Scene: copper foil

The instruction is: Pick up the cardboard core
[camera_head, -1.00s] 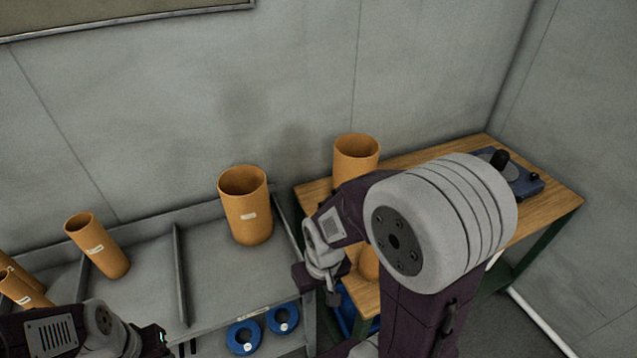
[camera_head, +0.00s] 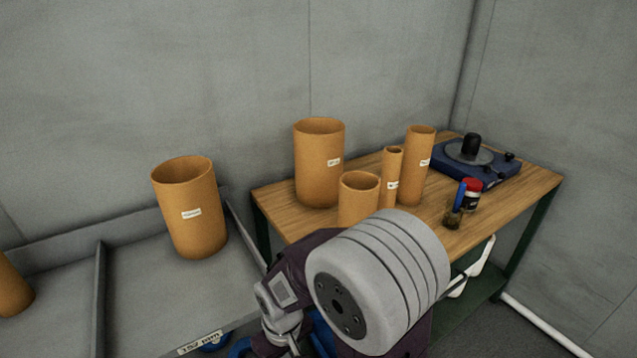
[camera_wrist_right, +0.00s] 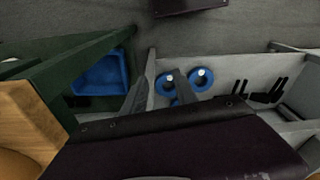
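Several cardboard cores are in the head view, and I cannot tell which one the task means. A wide labelled core (camera_head: 188,212) stands tilted on the grey sloped rack. On the wooden table are a tall wide core (camera_head: 319,165), a shorter core (camera_head: 358,198), a thin core (camera_head: 391,180) and a tall narrow core (camera_head: 418,168). Another core (camera_head: 12,287) is cut off at the left edge. My right gripper (camera_wrist_right: 163,74) looks open and empty, its two fingers apart, low in front of the rack and table. My left gripper is out of view.
The wooden table (camera_head: 505,205) also holds a blue turntable-like device (camera_head: 460,165) and small bottles (camera_head: 468,197). The grey rack (camera_head: 140,290) has a raised divider. Blue rings (camera_wrist_right: 201,79) and a blue bin (camera_wrist_right: 103,75) sit low down.

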